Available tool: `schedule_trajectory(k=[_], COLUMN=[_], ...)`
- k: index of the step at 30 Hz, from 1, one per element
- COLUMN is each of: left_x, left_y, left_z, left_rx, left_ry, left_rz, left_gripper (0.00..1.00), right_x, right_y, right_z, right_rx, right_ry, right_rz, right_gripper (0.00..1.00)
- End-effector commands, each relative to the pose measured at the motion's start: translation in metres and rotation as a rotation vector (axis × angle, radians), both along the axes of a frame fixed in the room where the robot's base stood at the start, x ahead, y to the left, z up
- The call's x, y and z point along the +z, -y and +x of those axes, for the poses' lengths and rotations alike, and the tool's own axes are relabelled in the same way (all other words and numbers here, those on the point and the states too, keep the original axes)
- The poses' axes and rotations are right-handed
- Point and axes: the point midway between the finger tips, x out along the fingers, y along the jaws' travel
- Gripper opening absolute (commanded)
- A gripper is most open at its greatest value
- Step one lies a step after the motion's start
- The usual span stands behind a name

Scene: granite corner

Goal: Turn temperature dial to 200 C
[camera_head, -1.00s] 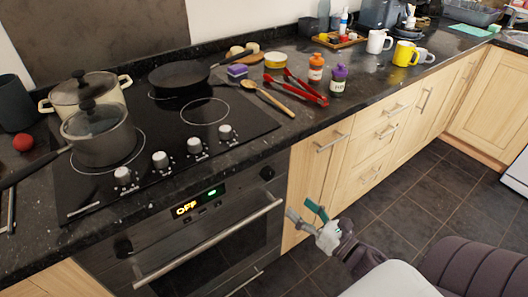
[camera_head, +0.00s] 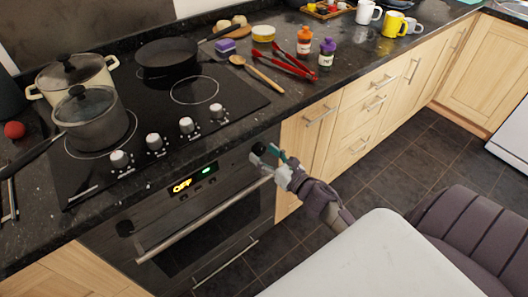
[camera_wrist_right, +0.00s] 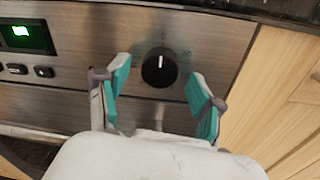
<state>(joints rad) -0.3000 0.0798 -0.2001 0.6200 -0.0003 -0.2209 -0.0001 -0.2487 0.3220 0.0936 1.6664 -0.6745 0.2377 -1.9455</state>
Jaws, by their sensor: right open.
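The oven's right dial (camera_wrist_right: 159,69) is a round black knob on the steel control panel. Its white pointer line stands upright below a faint "0" mark. In the head view this dial (camera_head: 258,148) is partly hidden by my gripper. My right gripper (camera_head: 267,158) is open in front of it, with its teal-padded fingers on either side of the dial in the wrist view. A second dark dial (camera_head: 124,228) sits at the panel's left end. The oven display (camera_head: 182,186) reads "OFF" in yellow. My left gripper is not in view.
The oven door handle (camera_head: 200,225) runs below the panel. The hob above holds a lidded saucepan (camera_head: 88,118), a cream pot (camera_head: 90,70) and a frying pan (camera_head: 170,57). The wooden cabinet (camera_head: 309,140) stands right of the oven. The floor is clear.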

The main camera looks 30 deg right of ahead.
Motion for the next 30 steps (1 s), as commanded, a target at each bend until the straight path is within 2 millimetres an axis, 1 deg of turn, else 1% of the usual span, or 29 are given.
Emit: schedule_trajectory(k=[3,10,11,21,22,30], left_x=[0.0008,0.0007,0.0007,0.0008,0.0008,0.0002], left_y=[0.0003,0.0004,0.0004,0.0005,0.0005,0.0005], left_z=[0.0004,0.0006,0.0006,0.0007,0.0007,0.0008], left_rx=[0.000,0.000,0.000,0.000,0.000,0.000], left_ry=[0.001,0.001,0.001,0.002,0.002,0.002], left_rz=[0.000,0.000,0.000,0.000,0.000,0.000], left_gripper=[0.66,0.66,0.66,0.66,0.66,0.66], right_x=[0.0004,0.0000,0.0000,0.0001,0.0001,-0.0001], right_y=[-0.0006,-0.0009,-0.0008,-0.0008,-0.0007,-0.0007], right_z=[0.0049,0.0053,0.0052,0.0050,0.0051,0.0050], right_rx=[0.000,0.000,0.000,0.000,0.000,0.000], right_ry=[0.000,0.000,0.000,0.000,0.000,-0.002], right_rz=[-0.001,-0.001,-0.001,-0.001,-0.001,0.031], right_gripper=[0.67,0.67,0.65,0.09,0.07,0.07])
